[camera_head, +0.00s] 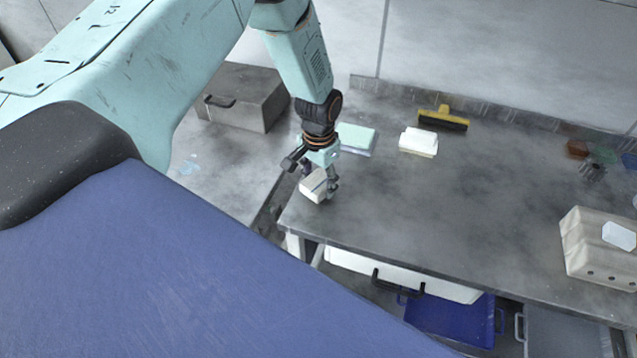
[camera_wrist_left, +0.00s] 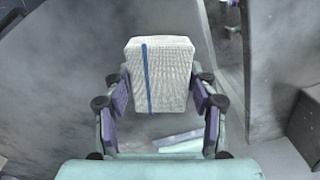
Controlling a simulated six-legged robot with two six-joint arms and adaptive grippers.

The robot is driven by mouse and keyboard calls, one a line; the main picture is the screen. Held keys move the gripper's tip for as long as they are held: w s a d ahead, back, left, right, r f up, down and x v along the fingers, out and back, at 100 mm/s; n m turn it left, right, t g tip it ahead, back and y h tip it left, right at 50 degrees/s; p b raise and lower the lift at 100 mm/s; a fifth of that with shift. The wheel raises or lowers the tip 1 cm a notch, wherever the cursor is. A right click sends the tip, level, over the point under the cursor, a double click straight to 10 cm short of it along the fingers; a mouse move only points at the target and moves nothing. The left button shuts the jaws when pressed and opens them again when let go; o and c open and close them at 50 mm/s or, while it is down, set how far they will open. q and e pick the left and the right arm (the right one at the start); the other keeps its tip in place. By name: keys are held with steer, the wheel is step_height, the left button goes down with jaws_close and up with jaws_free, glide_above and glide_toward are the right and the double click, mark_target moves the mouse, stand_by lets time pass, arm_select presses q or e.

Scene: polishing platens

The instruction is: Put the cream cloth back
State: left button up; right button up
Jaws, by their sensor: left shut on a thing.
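My left gripper (camera_head: 318,183) is shut on a folded off-white cloth, which I take as the cream cloth (camera_head: 313,188). It is at the left end of the grey table (camera_head: 480,210), near the front corner; I cannot tell whether it touches the top. In the left wrist view the cloth (camera_wrist_left: 172,75) sits between the two fingers, with a woven face and a dark blue stripe. A pale green folded cloth (camera_head: 356,138) lies behind the gripper. A white, cream-sided stack (camera_head: 418,142) lies to its right. My right gripper is not in view.
A yellow and black scraper-like tool (camera_head: 443,118) lies at the back of the table. A beige box (camera_head: 590,248) stands at the right. A grey case (camera_head: 245,98) is behind on the left. A white drawer (camera_head: 400,277) and blue tray (camera_head: 455,318) are below. The table's middle is clear.

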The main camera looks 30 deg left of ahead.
mark_target(317, 179)
arm_select(q)
steer(key=shift+f, duration=0.55)
steer(key=shift+w+a+f, duration=0.2)
steer(key=shift+a, duration=0.15)
steer(key=shift+f, duration=0.1)
steer(key=o, duration=0.7)
steer(key=shift+s, duration=0.15)
steer(key=shift+o, duration=1.4)
steer(key=shift+d+r, duration=0.2)
steer(key=shift+d, duration=0.1)
steer(key=shift+o, duration=0.2)
steer(key=shift+a+f, duration=0.2)
steer(key=shift+a, duration=0.05)
steer(key=shift+d+r, duration=0.1)
steer(key=shift+r, duration=0.25)
step_height(317, 179, up, 12)
steer(key=p, duration=0.1)
steer(key=shift+f, duration=0.15)
steer(key=shift+o, duration=0.2)
